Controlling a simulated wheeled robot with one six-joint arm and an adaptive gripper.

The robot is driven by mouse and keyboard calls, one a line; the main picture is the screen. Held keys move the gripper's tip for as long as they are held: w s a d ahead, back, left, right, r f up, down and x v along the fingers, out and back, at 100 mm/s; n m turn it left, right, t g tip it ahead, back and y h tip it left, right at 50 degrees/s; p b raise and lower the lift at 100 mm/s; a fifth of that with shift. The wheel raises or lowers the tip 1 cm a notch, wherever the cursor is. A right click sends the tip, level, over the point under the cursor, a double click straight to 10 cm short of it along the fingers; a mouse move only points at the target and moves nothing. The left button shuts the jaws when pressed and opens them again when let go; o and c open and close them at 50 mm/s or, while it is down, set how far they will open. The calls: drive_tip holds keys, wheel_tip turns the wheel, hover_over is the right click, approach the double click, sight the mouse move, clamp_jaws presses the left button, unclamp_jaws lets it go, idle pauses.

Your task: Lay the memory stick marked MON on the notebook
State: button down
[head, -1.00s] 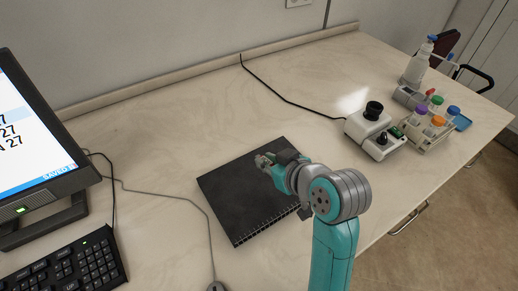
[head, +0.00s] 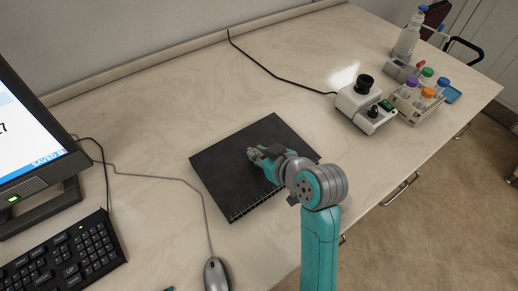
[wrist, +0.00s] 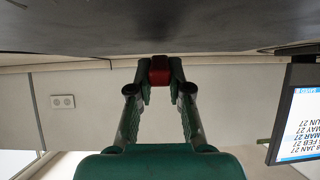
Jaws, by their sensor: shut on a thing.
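The black spiral-bound notebook (head: 225,180) lies on the bench in the middle of the head view. It also fills the top of the upside-down wrist view as a dark surface (wrist: 150,30). My gripper (head: 254,154) is over the notebook's middle. In the wrist view its fingertips (wrist: 160,72) are shut on a small red piece (wrist: 159,65), apparently the memory stick. Its marking is not readable, and most of it is hidden by the fingers. The red piece is very close to the notebook; I cannot tell whether it touches.
A monitor (head: 30,130), keyboard (head: 65,255) and mouse (head: 216,273) with its cable are at left. A small teal thing (head: 168,289) is cut off at the bottom edge. A white device (head: 364,108) and a tube rack (head: 415,108) stand at right. The bench behind the notebook is clear.

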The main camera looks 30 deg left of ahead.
drive_tip(key=shift+f, duration=0.15)
drive_tip(key=c, duration=1)
unclamp_jaws()
drive_tip(key=shift+d, duration=0.1)
drive_tip(key=v, duration=1.2)
